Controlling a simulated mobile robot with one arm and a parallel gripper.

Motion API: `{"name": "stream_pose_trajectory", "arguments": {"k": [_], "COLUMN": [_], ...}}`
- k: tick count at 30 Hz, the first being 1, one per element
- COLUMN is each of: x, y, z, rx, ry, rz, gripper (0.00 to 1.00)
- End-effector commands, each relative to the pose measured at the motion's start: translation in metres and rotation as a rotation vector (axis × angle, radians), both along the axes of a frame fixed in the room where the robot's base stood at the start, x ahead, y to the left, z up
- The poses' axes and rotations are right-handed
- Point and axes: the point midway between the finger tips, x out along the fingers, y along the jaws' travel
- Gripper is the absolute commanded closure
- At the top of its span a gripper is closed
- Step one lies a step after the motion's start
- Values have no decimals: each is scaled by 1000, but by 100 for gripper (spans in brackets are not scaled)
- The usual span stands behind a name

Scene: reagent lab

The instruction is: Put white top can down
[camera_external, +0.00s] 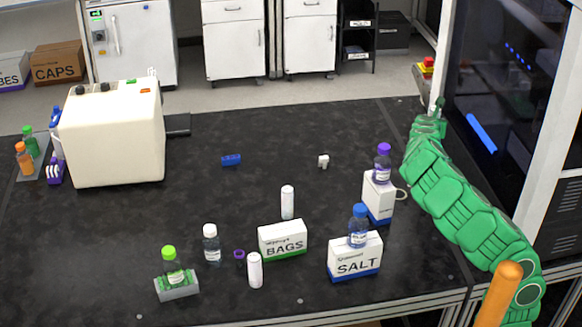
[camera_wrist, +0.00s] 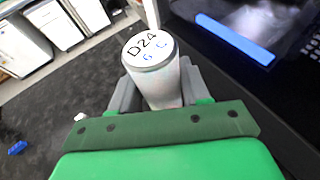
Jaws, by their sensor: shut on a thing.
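A white can with a white top (camera_wrist: 163,88) stands upright between the fingers of my gripper (camera_wrist: 157,90) in the wrist view. Its top reads "D24" with blue letters below. My gripper is shut on its sides. In the external view my gripper (camera_external: 432,112) is at the far right of the black table (camera_external: 270,150), beside the dark glass cabinet. The can is mostly hidden there, and I cannot tell whether it touches the table. Two other white cans, one behind the BAGS box (camera_external: 287,203) and one in front (camera_external: 255,271), stand on the table.
The SALT box (camera_external: 354,262) with a blue-capped bottle, a white-and-blue box (camera_external: 379,194) with a purple-capped bottle, and the BAGS box (camera_external: 282,243) stand nearer the front. The dark cabinet (camera_external: 500,100) borders the right. The table's back middle is mostly clear.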

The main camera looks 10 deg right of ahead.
Motion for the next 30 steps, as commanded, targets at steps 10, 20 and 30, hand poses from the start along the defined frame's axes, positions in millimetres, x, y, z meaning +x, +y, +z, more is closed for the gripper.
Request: {"name": "stream_pose_trajectory", "arguments": {"k": [10, 20, 30], "x": [47, 104, 147], "y": [51, 140, 251], "z": [22, 16, 5], "rx": [-1, -1, 7], "ry": [-10, -10, -2], "rz": [143, 440, 839], "gripper": [89, 89, 89]}}
